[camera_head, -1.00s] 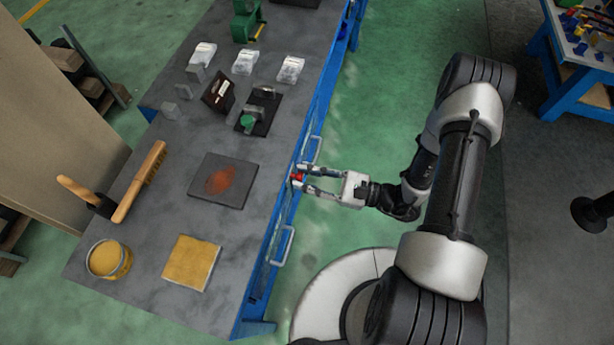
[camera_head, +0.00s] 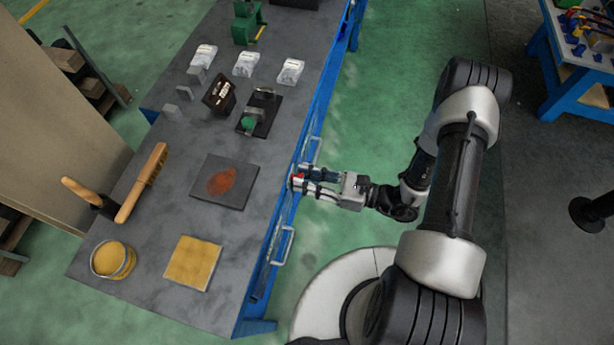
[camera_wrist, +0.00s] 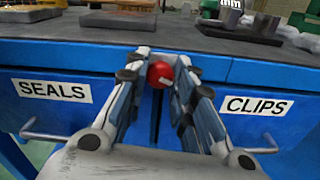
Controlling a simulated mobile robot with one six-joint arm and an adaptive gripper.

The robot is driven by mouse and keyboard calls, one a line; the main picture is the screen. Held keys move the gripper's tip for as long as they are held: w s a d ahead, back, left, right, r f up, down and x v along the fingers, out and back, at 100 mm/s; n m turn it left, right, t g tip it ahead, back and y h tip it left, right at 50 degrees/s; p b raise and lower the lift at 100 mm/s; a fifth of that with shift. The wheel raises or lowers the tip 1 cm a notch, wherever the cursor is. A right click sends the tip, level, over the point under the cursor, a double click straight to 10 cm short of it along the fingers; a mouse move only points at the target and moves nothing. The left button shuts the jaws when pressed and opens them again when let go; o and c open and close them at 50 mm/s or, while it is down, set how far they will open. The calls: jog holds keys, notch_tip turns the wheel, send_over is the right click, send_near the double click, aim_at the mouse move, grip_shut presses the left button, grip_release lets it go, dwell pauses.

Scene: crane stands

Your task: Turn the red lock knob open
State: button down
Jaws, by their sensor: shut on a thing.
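The red lock knob (camera_wrist: 160,74) is on the blue front of the workbench, between the two drawers, just under the top's edge. In the head view the knob (camera_head: 297,178) shows as a small red spot at the bench edge. My gripper (camera_wrist: 160,80) is shut on the knob, one finger on each side. In the head view my gripper (camera_head: 300,181) reaches in from the right, level with the bench front. The contact faces are partly hidden by the fingers.
The drawer marked SEALS (camera_wrist: 52,90) is left of the knob and the drawer marked CLIPS (camera_wrist: 258,104) is right of it; both look shut. Their bar handles stick out. The bench top (camera_head: 150,220) holds a dark plate, a brush and a yellow tin.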

jog(key=shift+m+p, duration=1.6)
jog(key=shift+m, duration=13.9)
jog(key=c, duration=1.3)
grip_release()
jog(key=shift+c, duration=0.2)
